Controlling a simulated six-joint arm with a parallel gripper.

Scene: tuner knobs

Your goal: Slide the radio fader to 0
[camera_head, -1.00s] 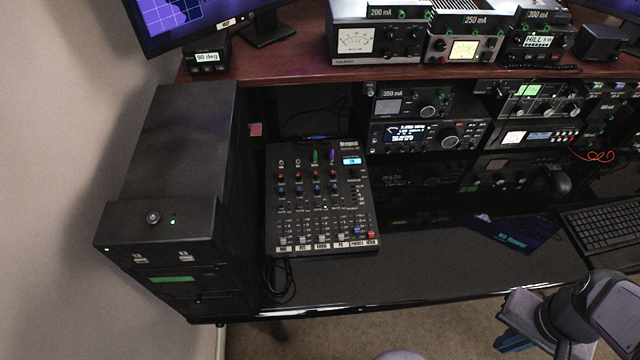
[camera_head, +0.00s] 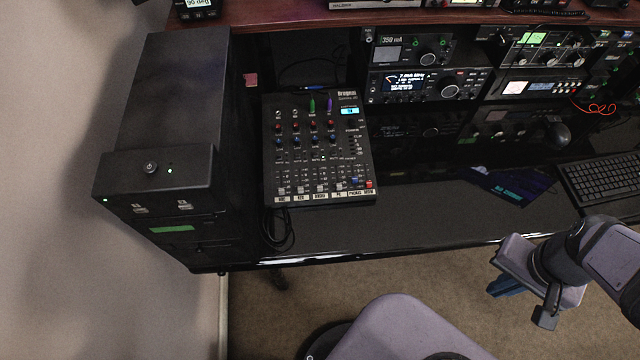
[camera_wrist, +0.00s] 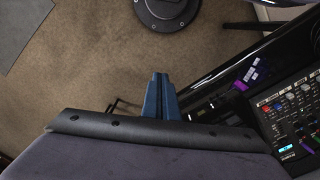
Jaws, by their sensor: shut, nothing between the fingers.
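The black audio mixer (camera_head: 268,160) lies on the desk left of centre in the head view. Its bottom row of faders carries white labels. The radio fader (camera_head: 319,188) is the third from the left, near the low end of its slot; its exact setting is too small to read. My gripper (camera_head: 503,286) is at the lower right, beyond the desk's front edge and well apart from the mixer. Its blue fingers (camera_wrist: 160,97) are shut and empty in the wrist view, over the floor. Part of the mixer (camera_wrist: 295,112) shows at the right edge there.
A black computer tower (camera_head: 165,100) stands left of the mixer, with a cable between them. Radios (camera_head: 425,86) sit behind under the shelf. A keyboard (camera_head: 605,180) lies at the right. The desk front (camera_head: 400,215) between mixer and keyboard is mostly clear.

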